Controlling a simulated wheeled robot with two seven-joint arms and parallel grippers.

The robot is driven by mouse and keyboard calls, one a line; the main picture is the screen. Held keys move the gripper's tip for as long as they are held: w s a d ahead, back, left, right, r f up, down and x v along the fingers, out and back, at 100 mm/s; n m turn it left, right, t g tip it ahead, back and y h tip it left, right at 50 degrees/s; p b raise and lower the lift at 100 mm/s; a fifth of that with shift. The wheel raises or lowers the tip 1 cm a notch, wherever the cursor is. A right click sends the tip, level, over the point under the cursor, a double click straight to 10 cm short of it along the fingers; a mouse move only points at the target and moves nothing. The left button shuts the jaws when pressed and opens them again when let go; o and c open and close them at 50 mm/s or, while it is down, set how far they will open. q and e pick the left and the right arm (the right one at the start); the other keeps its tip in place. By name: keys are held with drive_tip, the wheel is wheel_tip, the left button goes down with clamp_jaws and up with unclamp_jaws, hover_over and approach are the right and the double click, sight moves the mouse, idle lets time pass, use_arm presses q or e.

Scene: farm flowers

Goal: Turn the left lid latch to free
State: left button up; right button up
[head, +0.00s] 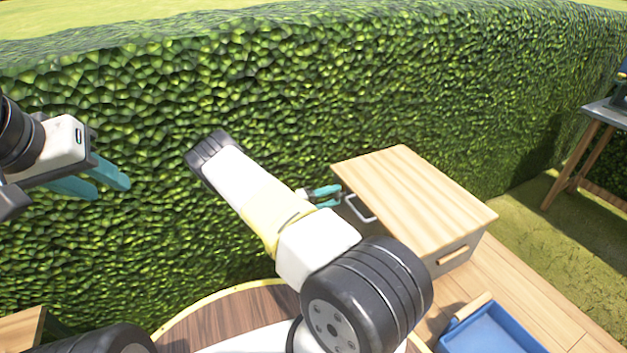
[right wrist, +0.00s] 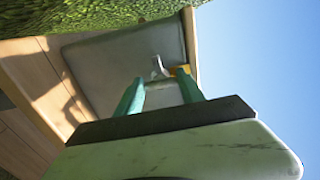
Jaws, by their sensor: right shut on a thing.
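A grey box with a light wooden lid (head: 415,195) stands on the deck right of centre in the head view. A pale metal bracket (head: 360,207) sticks out from its left side. My right gripper (head: 327,197) is at that side, partly hidden by my own arm. In the right wrist view its teal fingers (right wrist: 160,92) are on either side of a small pale metal piece (right wrist: 159,70) at the grey wall, seemingly the left lid latch. A small orange part (right wrist: 183,70) lies by one fingertip. My left gripper (head: 110,183) is open and empty, in front of the hedge.
A tall hedge (head: 300,80) runs behind the box. A blue tray (head: 490,330) is on the deck at lower right, in front of the box. A table (head: 605,112) stands at the far right. A round wooden surface (head: 225,315) is at the bottom.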

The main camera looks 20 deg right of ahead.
drive_tip(key=o, duration=1.4)
drive_tip(key=shift+c, duration=0.2)
drive_tip(key=a, duration=0.7)
drive_tip(key=shift+s+a, duration=0.3)
drive_tip(key=shift+a, duration=0.1)
